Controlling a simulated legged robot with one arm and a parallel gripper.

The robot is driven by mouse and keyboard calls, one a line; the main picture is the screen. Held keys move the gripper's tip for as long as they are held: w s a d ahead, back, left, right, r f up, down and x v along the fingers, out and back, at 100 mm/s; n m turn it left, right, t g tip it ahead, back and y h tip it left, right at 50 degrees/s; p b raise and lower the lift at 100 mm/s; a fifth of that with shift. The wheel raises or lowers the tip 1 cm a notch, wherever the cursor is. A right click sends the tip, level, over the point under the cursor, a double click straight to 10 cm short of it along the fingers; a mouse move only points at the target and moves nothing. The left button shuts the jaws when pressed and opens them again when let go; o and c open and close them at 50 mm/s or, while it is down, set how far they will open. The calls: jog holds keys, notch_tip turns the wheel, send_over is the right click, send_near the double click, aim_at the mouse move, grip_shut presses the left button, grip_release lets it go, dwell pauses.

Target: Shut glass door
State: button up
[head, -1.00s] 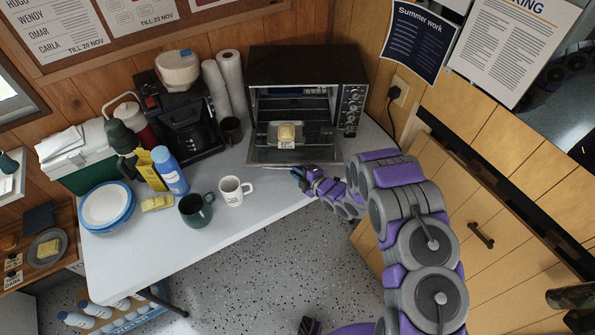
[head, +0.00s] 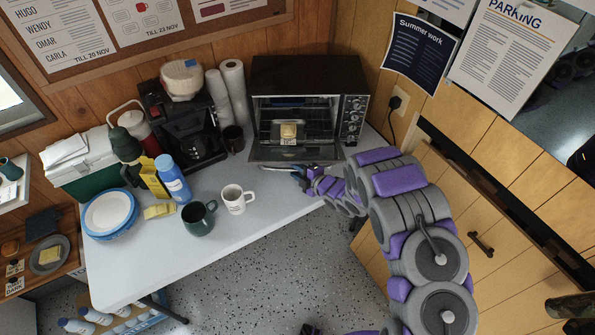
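The toaster oven (head: 308,75) stands at the back right corner of the counter. Its glass door (head: 294,153) is hinged down and open, lying low in front of the oven's mouth. A small pale yellow block (head: 288,131) sits on the rack at the oven's opening. My gripper (head: 294,171) is just in front of the door's front edge, low over the counter. I cannot tell whether it touches the door. Its fingers are small and partly hidden, so their opening is unclear. My arm comes in from the right.
A white mug (head: 233,199) and a dark green mug (head: 198,218) stand left of my gripper. A coffee maker (head: 184,120), paper rolls (head: 234,92) and a dark cup (head: 233,139) stand left of the oven. A power cord (head: 395,118) hangs at right.

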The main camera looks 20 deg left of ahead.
jog(key=p+v, duration=0.2)
jog(key=v, duration=1.5)
jog(key=shift+s, duration=0.1)
